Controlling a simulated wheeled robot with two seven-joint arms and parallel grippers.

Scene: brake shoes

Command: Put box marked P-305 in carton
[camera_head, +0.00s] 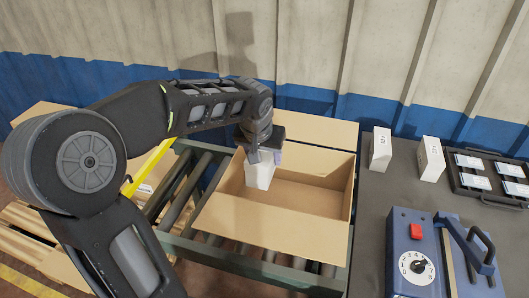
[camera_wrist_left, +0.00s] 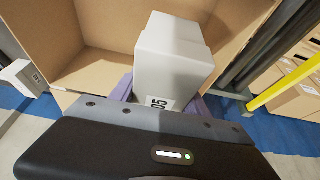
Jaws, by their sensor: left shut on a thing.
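A white box (camera_head: 260,172) is held by my left gripper (camera_head: 265,154) over the open carton (camera_head: 220,215) in the head view. My left gripper is shut on this box, which hangs within the left part of the carton's opening. In the left wrist view the white box (camera_wrist_left: 172,58) sits between the purple fingers, and part of its printed mark, ending in "05", shows. The rest of the mark is hidden by the gripper. I cannot tell whether the box touches the carton. The carton's visible floor is empty. My right gripper is not in view.
The carton stands on a roller conveyor (camera_head: 180,200). On the grey table to the right are two upright white boxes (camera_head: 380,150) (camera_head: 430,160), a black tray (camera_head: 490,180) with several white packs, and a blue device (camera_head: 420,262). Brown cartons on a pallet lie at left.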

